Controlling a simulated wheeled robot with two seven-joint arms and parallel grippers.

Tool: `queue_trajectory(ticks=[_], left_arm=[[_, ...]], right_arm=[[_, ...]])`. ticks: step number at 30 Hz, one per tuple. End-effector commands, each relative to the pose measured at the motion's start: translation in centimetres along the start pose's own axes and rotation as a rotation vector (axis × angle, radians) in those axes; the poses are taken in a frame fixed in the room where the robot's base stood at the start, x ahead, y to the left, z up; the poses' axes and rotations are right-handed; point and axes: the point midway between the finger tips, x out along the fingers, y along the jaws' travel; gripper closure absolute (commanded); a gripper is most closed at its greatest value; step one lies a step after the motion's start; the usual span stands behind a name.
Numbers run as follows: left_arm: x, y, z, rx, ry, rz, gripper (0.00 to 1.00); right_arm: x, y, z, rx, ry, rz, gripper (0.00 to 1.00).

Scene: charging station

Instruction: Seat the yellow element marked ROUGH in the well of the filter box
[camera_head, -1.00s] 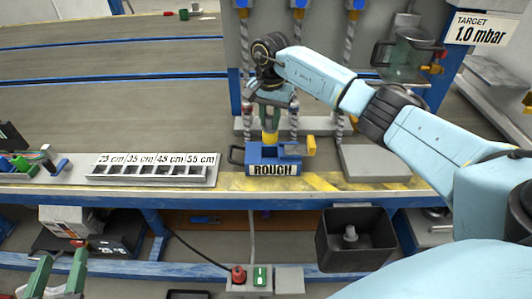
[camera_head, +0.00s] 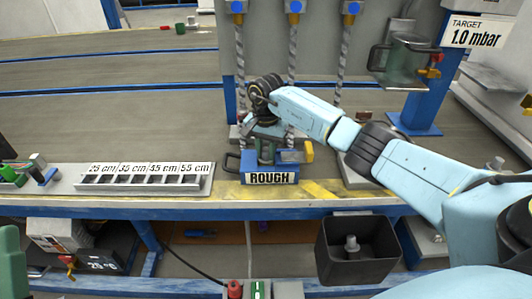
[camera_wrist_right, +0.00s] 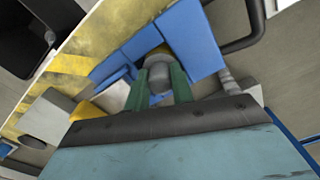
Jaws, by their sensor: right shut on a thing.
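The blue filter box (camera_head: 287,168) with a ROUGH label stands near the bench's front edge. A black loop handle (camera_head: 232,161) is on its left. A yellow block (camera_head: 308,151) is on its right. My right gripper (camera_head: 266,158) is down at the box's top. In the wrist view its green fingers (camera_wrist_right: 158,85) are shut on a grey round knob (camera_wrist_right: 158,68). A little yellow of the element (camera_wrist_right: 160,49) shows beside the knob, between blue walls; its mark and depth are hidden. A green part of my left gripper (camera_head: 12,262) shows at the left edge.
A grey slotted gauge (camera_head: 145,178) with cm labels lies left of the box. Braided hoses (camera_head: 291,60) hang behind. A black bin (camera_head: 357,248) is below the bench edge. A grey plate is right of the box, partly behind my arm.

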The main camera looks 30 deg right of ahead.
Motion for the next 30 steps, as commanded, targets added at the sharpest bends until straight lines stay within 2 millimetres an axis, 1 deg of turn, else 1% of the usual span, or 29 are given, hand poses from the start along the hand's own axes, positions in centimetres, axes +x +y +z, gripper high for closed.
queue_trajectory(ticks=[6, 10, 11, 15, 26, 30], left_arm=[[0.0, 0.0, -0.1, 0.0, 0.002, 0.0, 0.6], [-0.1, 0.0, -0.2, 0.0, 0.027, 0.0, 0.6], [-0.1, 0.0, -0.3, 0.0, 0.033, 0.001, 0.6], [0.0, 0.0, -0.4, 0.0, 0.031, 0.001, 0.6], [0.1, 0.0, -0.4, 0.001, 0.024, 0.0, 0.6], [0.2, 0.0, 0.5, -0.002, -0.066, -0.001, 0.6]], right_arm=[[-0.1, 0.0, 0.0, 0.0, 0.001, -0.001, 0.99], [0.4, 0.0, 0.0, 0.0, 0.001, 0.0, 0.99], [0.3, 0.0, 0.0, 0.0, 0.0, 0.0, 0.74], [0.3, 0.0, 0.0, 0.0, 0.0, 0.0, 0.55], [0.0, 0.0, 0.0, 0.0, 0.0, 0.0, 0.54], [-1.3, 0.0, -0.1, -0.001, 0.002, 0.0, 0.54]])
